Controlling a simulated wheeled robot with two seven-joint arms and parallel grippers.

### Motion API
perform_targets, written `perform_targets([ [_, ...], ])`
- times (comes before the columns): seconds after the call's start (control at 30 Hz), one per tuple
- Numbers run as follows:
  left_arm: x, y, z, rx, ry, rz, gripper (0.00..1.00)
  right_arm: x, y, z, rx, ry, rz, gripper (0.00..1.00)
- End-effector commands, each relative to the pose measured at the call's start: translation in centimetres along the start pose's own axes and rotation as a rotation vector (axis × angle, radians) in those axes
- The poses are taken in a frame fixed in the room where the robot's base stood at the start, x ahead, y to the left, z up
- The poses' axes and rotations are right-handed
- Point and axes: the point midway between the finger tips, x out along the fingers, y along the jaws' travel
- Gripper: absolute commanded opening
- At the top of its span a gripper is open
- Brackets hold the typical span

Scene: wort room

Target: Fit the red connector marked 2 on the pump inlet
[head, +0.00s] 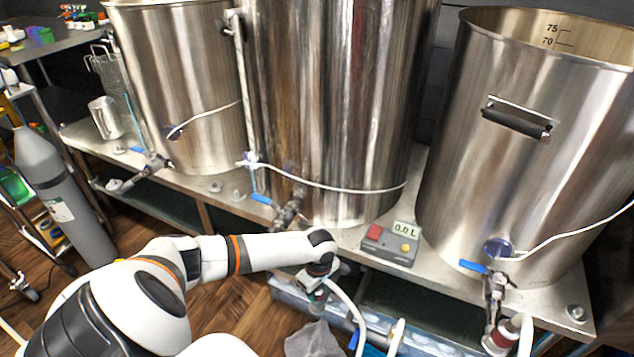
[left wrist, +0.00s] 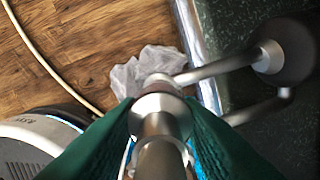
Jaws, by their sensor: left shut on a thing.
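My left gripper (head: 315,283) is low in front of the bench, below the middle kettle. In the left wrist view its green fingers (left wrist: 160,130) are shut on a metal hose fitting (left wrist: 162,128) with a dull reddish band near its far end. I cannot read any mark on it, so I cannot tell if it is connector 2. A red connector (head: 500,335) with a white hose hangs at the right kettle's valve; its number is not readable. I cannot make out the pump inlet for certain. My right gripper is not in view.
Three steel kettles stand on the bench; the middle one (head: 330,100) has a valve (head: 290,208) with a blue handle. A meter box (head: 390,243) reads 0.0 L. A crumpled clear bag (head: 313,340) lies below my gripper. A grey gas cylinder (head: 60,190) stands left.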

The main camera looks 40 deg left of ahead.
Motion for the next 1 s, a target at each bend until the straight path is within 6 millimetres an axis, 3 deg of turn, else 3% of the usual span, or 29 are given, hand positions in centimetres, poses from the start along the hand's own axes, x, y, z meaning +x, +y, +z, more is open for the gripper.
perform_targets([
  [0.33, 0.9, 0.1, 0.0, 0.000, 0.000, -0.001, 0.00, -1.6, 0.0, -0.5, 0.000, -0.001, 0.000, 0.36],
  [1.0, 2.7, 0.5, 0.6, 0.003, 0.001, -0.002, 0.00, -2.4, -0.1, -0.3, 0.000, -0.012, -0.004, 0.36],
])
